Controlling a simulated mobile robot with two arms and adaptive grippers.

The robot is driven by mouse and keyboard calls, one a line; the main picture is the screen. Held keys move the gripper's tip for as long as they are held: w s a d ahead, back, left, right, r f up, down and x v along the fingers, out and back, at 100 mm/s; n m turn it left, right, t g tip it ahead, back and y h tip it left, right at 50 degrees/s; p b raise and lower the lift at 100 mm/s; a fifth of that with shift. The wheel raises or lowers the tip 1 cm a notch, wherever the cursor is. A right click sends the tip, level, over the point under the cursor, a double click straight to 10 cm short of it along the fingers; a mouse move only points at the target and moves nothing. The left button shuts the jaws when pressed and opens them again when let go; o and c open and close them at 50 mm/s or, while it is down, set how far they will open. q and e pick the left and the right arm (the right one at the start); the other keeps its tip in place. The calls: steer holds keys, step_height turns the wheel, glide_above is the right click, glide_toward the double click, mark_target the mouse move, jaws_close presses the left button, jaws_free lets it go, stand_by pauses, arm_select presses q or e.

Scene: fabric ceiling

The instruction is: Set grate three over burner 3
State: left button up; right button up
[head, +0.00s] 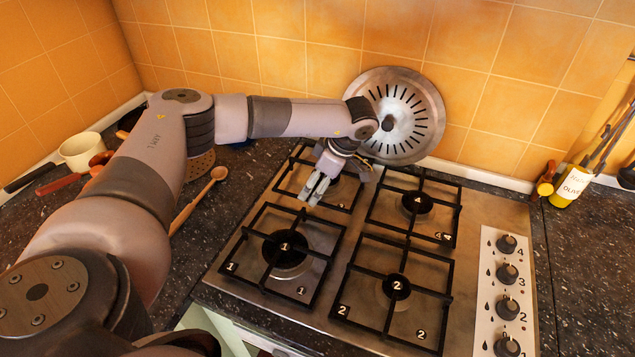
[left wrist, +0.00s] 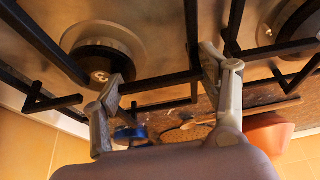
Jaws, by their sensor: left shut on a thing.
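Grate three (head: 283,176) is a black wire frame at the back left of the hob, around burner 3. My left gripper (head: 312,188) reaches down over it and hides part of it. In the left wrist view the gripper (left wrist: 163,72) is shut on a black bar of grate three (left wrist: 160,83). Burner 3 (left wrist: 98,62) is a dark round cap beside the gripper there, with the bars around it. I cannot tell whether the grate's feet touch the hob. My right gripper is not in view.
Grates with burner 1 (head: 285,248), burner 2 (head: 396,286) and burner 4 (head: 416,202) sit close by. A round metal lid (head: 405,115) leans on the tiled wall behind. Knobs (head: 507,272) line the right side. A wooden spoon (head: 198,200) lies left of the hob.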

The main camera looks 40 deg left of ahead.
arm_select(q)
steer(key=shift+f, duration=0.2)
stand_by(0.4)
steer(key=shift+s+d+f+b, duration=0.1)
steer(key=shift+s+f+b, duration=0.15)
steer(key=shift+b, duration=0.05)
steer(key=o, duration=1.6)
steer(key=shift+w, duration=0.2)
steer(key=shift+o, duration=0.2)
steer(key=shift+o, duration=1)
steer(key=shift+r, duration=0.1)
